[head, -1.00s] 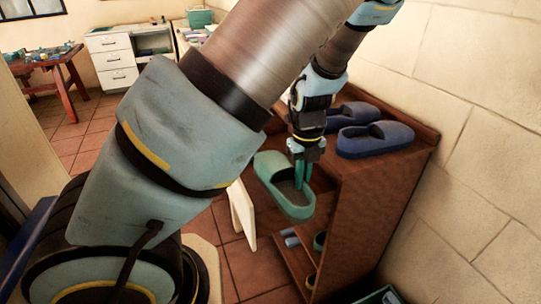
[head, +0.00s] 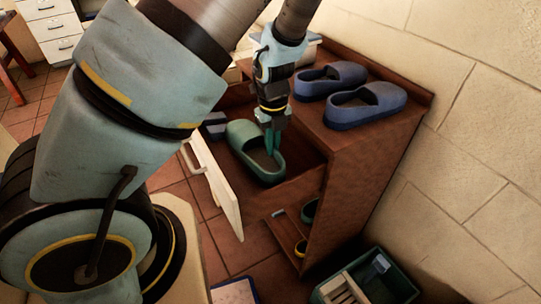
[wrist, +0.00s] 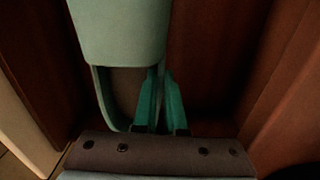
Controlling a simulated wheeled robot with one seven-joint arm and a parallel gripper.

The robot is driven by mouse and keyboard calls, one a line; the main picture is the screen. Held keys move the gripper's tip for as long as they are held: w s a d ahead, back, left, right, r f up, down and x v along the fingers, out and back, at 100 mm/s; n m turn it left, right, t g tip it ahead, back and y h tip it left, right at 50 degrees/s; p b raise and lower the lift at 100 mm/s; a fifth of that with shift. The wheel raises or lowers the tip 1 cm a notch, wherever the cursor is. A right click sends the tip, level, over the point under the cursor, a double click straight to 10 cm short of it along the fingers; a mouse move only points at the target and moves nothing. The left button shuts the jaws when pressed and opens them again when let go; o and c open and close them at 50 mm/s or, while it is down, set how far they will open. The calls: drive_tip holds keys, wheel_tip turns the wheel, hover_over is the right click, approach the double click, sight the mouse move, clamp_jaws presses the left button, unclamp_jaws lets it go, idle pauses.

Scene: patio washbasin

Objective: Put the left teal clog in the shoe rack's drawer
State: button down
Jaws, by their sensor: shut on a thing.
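The teal clog (head: 252,148) is held by my gripper (head: 271,148) over or within the shoe rack's open drawer (head: 218,185), which has a white front. In the wrist view my gripper's teal fingers (wrist: 162,100) are shut on the side wall at the open heel end of the clog (wrist: 120,35). Brown drawer walls show on both sides of it there. I cannot tell whether the clog touches the drawer floor. The brown shoe rack (head: 355,190) stands against the wall.
Two blue clogs (head: 365,104) (head: 328,79) sit on the rack top. A dark blue item (head: 214,125) lies at the drawer's far end. Lower shelves hold shoes, including a green one (head: 309,211). A green crate (head: 385,285) stands on the floor at front right.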

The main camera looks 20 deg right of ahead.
sight(273, 157)
drive_tip(key=shift+f+b, duration=0.4)
drive_tip(key=shift+f, duration=1.55)
drive_tip(key=shift+f, duration=0.1)
drive_tip(key=c, duration=1)
unclamp_jaws()
